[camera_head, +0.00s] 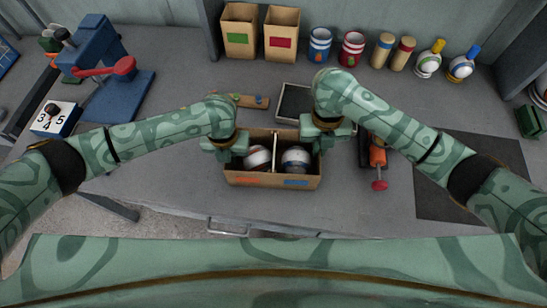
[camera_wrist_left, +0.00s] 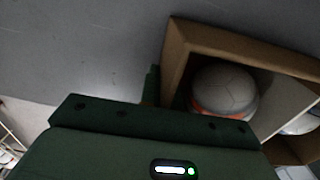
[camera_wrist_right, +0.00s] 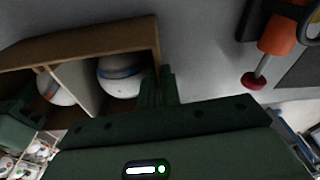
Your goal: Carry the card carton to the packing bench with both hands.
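The card carton (camera_head: 272,180) is an open brown box at the middle of the bench front, with a red and a blue mark on its near side. A divider splits it into two compartments, each holding a ball: a left ball (camera_head: 257,157) and a right ball (camera_head: 295,159). My left gripper (camera_head: 231,148) is at the carton's left end wall; a finger shows close beside it in the left wrist view (camera_wrist_left: 152,86), the other is hidden. My right gripper (camera_wrist_right: 160,88) has its close-set fingers about the right end wall. Whether the carton touches the bench is unclear.
A dark tray (camera_head: 294,101) and a small board with coloured knobs (camera_head: 250,101) lie behind the carton. An orange clamp-like tool (camera_head: 378,160) stands close to its right. A dark mat (camera_head: 440,190) is further right. A blue press (camera_head: 100,70) is at left.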

